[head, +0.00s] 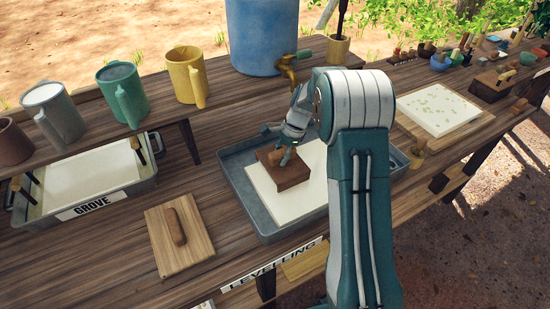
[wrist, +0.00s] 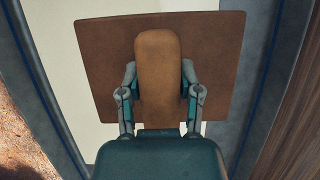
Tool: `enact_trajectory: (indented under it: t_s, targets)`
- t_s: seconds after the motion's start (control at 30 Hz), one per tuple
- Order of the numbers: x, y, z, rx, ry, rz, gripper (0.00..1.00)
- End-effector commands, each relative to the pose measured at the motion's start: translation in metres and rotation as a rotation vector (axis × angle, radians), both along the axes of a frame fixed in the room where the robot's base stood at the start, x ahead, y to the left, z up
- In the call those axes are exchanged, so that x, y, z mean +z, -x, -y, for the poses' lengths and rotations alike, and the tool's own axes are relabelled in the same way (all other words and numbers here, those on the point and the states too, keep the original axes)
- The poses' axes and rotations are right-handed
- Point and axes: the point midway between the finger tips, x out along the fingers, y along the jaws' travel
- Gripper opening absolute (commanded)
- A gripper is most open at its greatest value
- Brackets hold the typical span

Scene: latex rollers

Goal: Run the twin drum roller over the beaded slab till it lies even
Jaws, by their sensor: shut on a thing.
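My gripper (head: 285,155) is shut on the tan upright handle (wrist: 158,50) of a flat brown wooden block (head: 291,177). The block's rectangular plate also shows in the wrist view (wrist: 215,50); I see no drums on it. It is over a smooth cream slab (head: 262,193) in a grey tray (head: 232,188) behind the LEVELLING label. I cannot tell whether the block touches the slab. A pale slab with greenish spots (head: 440,107) lies on a board at the right. I cannot pick out a twin drum roller for sure.
A wooden board with a handle (head: 180,240) lies left of the tray. A GROVE tray (head: 148,185) stands further left. Several mugs (head: 122,95) and a blue barrel (head: 262,35) stand on the back shelf. A dark wooden block (head: 490,88) and small tools crowd the far right.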

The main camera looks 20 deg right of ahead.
Motion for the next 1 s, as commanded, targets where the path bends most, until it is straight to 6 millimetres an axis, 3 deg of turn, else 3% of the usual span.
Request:
enact_trajectory:
  t_s: [1.0]
  targets:
    - [-0.001, -0.011, 0.063, -0.001, 0.0, -0.003, 0.07]
